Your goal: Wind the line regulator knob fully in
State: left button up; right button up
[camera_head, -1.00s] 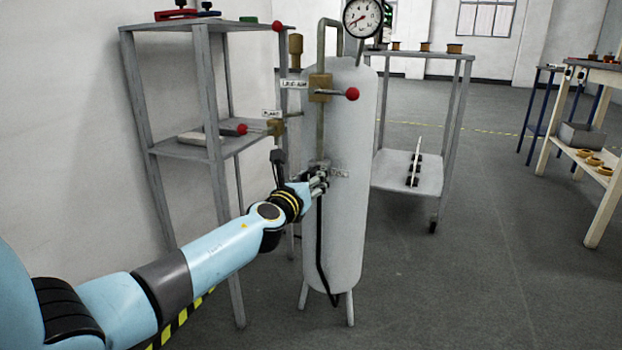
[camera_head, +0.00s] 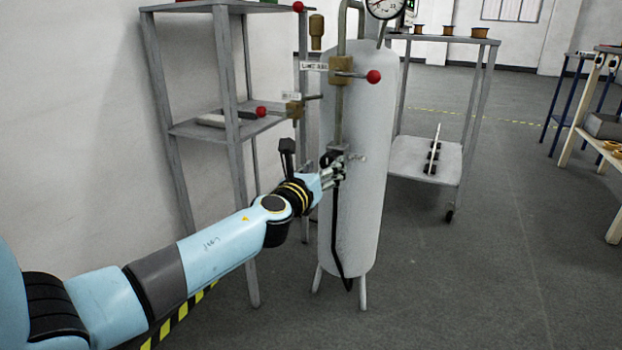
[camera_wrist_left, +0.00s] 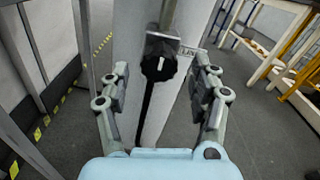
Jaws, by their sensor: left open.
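The line regulator knob (camera_wrist_left: 159,68) is black and round with a white mark on its face. It sits on the front of the grey cylinder (camera_head: 358,220), below the pipe, and a small label lies to its right. In the left wrist view my left gripper (camera_wrist_left: 160,85) is open, with one finger on each side of the knob and a gap to it on both sides. In the head view the left gripper (camera_head: 335,172) is at the knob's height and partly hides it. My right gripper is not in view.
Above the knob, a brass valve with a red-ball lever (camera_head: 373,77) sticks out from the pipe, and a gauge (camera_head: 384,4) tops the cylinder. A second red-ball lever (camera_head: 261,111) is by the grey shelf (camera_head: 190,130) at left. A black hose (camera_head: 336,240) hangs down.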

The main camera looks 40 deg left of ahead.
pick_arm(q)
jog(key=v, duration=0.8)
jog(key=shift+s+a, duration=0.15)
